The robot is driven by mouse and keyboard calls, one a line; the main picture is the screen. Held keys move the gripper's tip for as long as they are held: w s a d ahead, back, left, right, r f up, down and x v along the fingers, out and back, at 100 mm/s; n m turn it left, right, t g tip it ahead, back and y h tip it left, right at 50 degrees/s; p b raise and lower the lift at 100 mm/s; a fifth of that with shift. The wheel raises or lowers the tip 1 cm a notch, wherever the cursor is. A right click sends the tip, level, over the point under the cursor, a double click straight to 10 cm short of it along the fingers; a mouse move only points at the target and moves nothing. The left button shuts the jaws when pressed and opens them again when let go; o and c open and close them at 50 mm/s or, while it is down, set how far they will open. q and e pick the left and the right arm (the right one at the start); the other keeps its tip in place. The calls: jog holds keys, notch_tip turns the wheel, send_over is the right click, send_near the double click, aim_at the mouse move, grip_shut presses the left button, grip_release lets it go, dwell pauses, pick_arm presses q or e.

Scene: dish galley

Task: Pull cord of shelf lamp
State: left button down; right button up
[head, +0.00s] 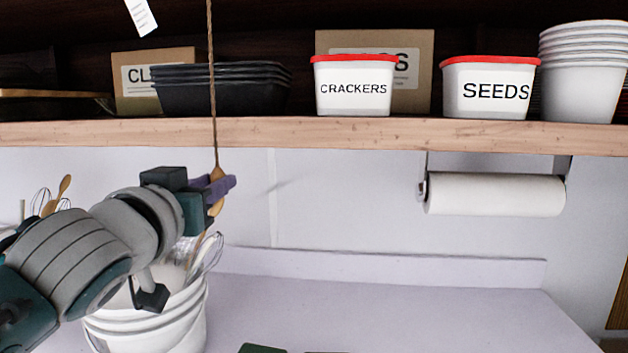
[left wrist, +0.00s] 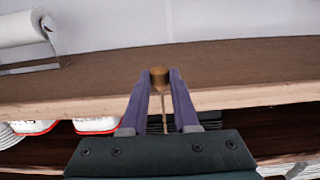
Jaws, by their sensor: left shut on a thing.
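The lamp cord (head: 212,80) is a thin brown string hanging down in front of the shelf in the head view. A wooden pull (head: 216,172) is on its lower end, just below the shelf edge. My left gripper (head: 222,186) is shut on the pull, with purple fingers on its sides. The left wrist view shows the pull (left wrist: 159,71) between the fingertips (left wrist: 160,78), and the cord (left wrist: 165,112) running between the fingers. The lamp itself is not clearly in view. My right gripper is not in view.
The wooden shelf (head: 330,130) holds a crackers tub (head: 353,100), a seeds tub (head: 489,100), black trays (head: 222,90) and stacked white containers (head: 583,75). A paper towel roll (head: 495,194) hangs under it. A white bucket (head: 185,325) with utensils stands below my left arm. The counter (head: 400,305) is mostly clear.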

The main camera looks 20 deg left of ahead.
pick_arm(q)
jog(key=shift+f, duration=0.25)
dwell(0.8)
jog(key=shift+c, duration=2)
grip_release()
